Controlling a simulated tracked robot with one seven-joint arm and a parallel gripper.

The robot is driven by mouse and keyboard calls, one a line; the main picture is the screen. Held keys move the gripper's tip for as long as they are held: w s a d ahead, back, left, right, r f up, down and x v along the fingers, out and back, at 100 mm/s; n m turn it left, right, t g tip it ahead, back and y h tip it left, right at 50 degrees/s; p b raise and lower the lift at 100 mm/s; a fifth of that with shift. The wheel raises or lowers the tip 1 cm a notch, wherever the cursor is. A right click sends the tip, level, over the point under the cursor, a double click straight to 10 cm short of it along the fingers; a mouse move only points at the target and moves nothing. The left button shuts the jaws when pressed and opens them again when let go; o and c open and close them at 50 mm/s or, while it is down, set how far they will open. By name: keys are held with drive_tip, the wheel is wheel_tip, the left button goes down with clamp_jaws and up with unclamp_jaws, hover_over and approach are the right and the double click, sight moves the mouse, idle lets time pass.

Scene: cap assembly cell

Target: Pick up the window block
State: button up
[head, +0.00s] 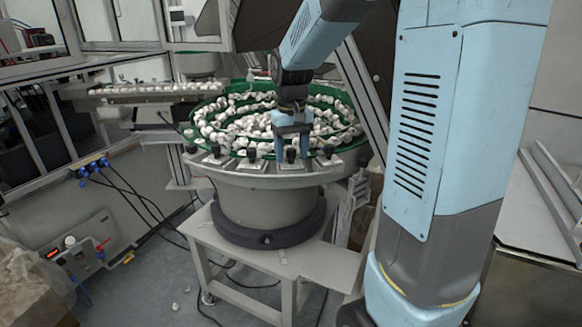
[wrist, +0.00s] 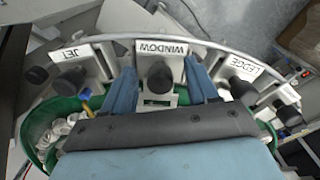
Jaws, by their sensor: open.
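The window block (wrist: 162,48) is pale, with a white label reading WINDOW and a black knob. It sits on the rim of the green bowl feeder, at the middle of the wrist view. In the head view, the block (head: 291,163) is at the front of the rim, partly hidden by my gripper. My gripper (head: 292,152) is open and points down over it. In the wrist view, the blue fingers of my gripper (wrist: 160,68) lie on either side of the block. I cannot tell whether they touch it.
The jet block (wrist: 70,76) is left of the window block and the ledge block (wrist: 240,84) right, both close to the fingers. White caps (head: 235,130) fill the green bowl (head: 190,133). A pale stand (head: 285,256) carries the feeder.

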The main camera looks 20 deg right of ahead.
drive_tip(key=c, duration=1)
drive_tip(key=shift+c, duration=0.2)
drive_tip(key=shift+r, duration=0.25)
wheel_tip(320, 180, up, 2)
drive_tip(key=shift+w+a+r, duration=0.1)
drive_tip(key=shift+r, duration=0.1)
drive_tip(key=s+r, duration=0.2)
drive_tip(key=r, duration=0.1)
drive_tip(key=s+r, duration=0.3)
clamp_jaws()
drive_tip(key=s+r, duration=0.4)
drive_tip(key=s, duration=0.5)
drive_tip(key=shift+d, duration=0.2)
